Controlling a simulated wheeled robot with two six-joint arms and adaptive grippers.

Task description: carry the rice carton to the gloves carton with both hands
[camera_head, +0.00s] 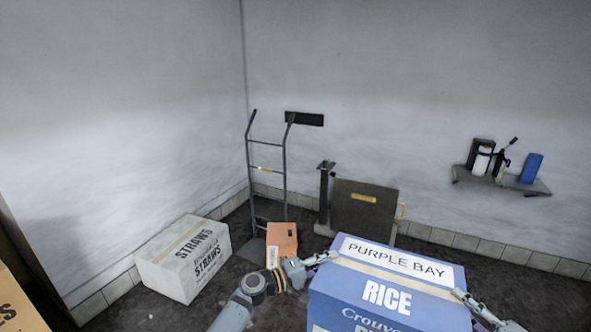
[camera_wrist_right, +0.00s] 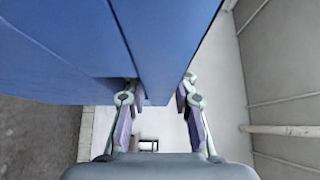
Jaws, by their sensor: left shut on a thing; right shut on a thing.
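The rice carton (camera_head: 385,290) is a large blue box with a white "PURPLE BAY" label on top, close in front of me; its lower part is cut off by the frame. My left gripper (camera_head: 328,257) is shut on its left side near the top. My right gripper (camera_head: 462,296) is shut on its right side. In the right wrist view the right gripper's fingers (camera_wrist_right: 159,98) stand either side of a blue part of the rice carton (camera_wrist_right: 70,45). No carton can be read as gloves; a tan carton (camera_head: 14,305) at the left edge shows only lettering ending in "ES".
A white straws carton (camera_head: 186,258) stands on the floor by the left wall. A small orange carton (camera_head: 282,244), a hand truck (camera_head: 284,165) and a dark platform-like panel (camera_head: 362,210) stand near the corner. A wall shelf (camera_head: 505,182) holds bottles. Dark floor shows between them.

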